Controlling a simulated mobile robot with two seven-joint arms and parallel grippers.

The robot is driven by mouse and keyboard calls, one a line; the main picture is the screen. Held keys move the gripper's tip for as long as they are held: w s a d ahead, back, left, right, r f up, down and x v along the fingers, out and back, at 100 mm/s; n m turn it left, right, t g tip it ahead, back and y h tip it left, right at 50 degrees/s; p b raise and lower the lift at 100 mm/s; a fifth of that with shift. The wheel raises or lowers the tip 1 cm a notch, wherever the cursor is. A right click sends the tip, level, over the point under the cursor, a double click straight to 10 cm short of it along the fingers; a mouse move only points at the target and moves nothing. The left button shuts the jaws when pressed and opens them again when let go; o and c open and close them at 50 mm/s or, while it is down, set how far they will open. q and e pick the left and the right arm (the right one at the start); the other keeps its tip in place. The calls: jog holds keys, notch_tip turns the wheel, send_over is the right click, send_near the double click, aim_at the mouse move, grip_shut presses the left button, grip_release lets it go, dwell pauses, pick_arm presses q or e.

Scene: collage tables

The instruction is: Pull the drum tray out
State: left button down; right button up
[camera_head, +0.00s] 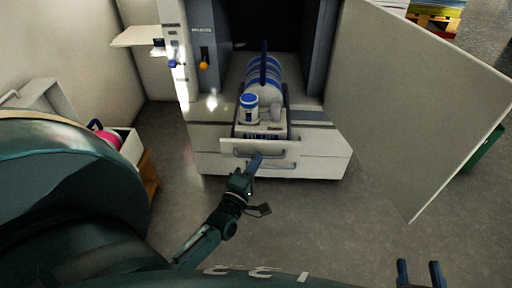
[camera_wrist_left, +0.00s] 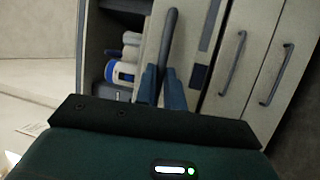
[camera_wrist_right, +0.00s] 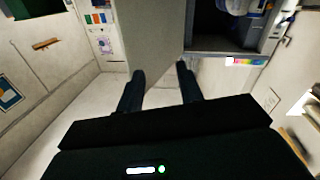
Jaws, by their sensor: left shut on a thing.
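The drum tray (camera_head: 232,150) has a pale front with a bar handle and sits low in the open printer cabinet, partly slid out. A blue-and-white striped drum (camera_head: 262,78) and a white jar with a blue lid (camera_head: 249,108) stand on or just behind it. My left gripper (camera_head: 254,163) is at the tray's front, shut on the grey bar handle (camera_wrist_left: 171,35), which shows between its fingers in the left wrist view (camera_wrist_left: 161,88). My right gripper (camera_head: 419,272) is far from the tray, with its fingers apart and empty, also in the right wrist view (camera_wrist_right: 160,85).
A large pale door panel (camera_head: 420,95) stands open right of the cabinet. A box with a pink item (camera_head: 108,138) stands at the left. Grey floor (camera_head: 330,220) in front is clear.

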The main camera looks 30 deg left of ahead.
pick_arm(q)
jog(key=shift+s+d+p, duration=0.25)
jog(key=shift+s+d, duration=0.25)
jog(key=shift+s, duration=0.3)
jog(key=shift+s+d+p, duration=0.3)
jog(key=shift+s+d, duration=0.2)
jog(key=shift+s, duration=0.35)
jog(key=shift+s+d+p, duration=0.25)
jog(key=shift+s+d, duration=0.25)
jog(key=shift+s, duration=0.3)
pick_arm(e)
jog(key=shift+s+d+m+g+h, duration=0.2)
jog(key=shift+d+m+g+h, duration=0.25)
jog(key=shift+g+h, duration=0.25)
pick_arm(q)
jog(key=c, duration=1.5)
grip_release()
jog(key=shift+s, duration=0.1)
jog(key=v, duration=0.7)
jog(key=shift+s+p, duration=0.15)
jog(key=shift+p, duration=0.25)
pick_arm(e)
jog(key=shift+d+g, duration=0.2)
jog(key=shift+g, duration=0.1)
jog(key=shift+s+a, duration=0.1)
jog(key=shift+s, duration=0.05)
